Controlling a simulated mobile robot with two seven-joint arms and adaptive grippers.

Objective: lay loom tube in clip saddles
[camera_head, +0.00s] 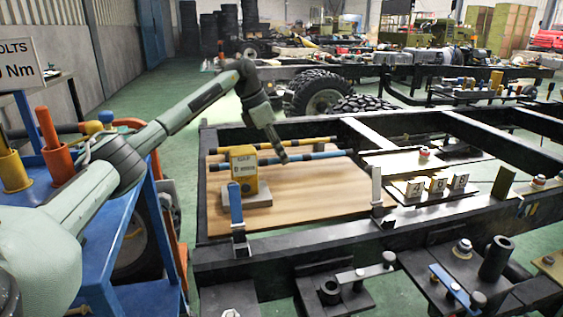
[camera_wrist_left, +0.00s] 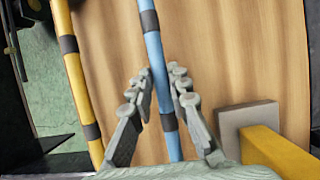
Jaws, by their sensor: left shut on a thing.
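A blue tube with dark bands (camera_head: 325,155) spans the wooden board, and it also shows in the left wrist view (camera_wrist_left: 154,48). My left gripper (camera_head: 282,155) reaches down at the tube's middle. In the left wrist view its fingers (camera_wrist_left: 161,75) are on both sides of the blue tube, shut on it. A yellow tube with dark bands (camera_head: 310,142) lies roughly parallel, beyond the blue one. An upright blue piece (camera_head: 236,203) and an upright pale piece (camera_head: 376,184) stand on the near frame rail; they may be open clip saddles. My right gripper is out of view.
A yellow block on a grey base (camera_head: 243,170) stands on the wooden board (camera_head: 310,205), close to the tubes' left part. Small numbered blocks (camera_head: 437,184) sit on a plate to the right. A blue cart (camera_head: 95,245) is at left. The board's front part is clear.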

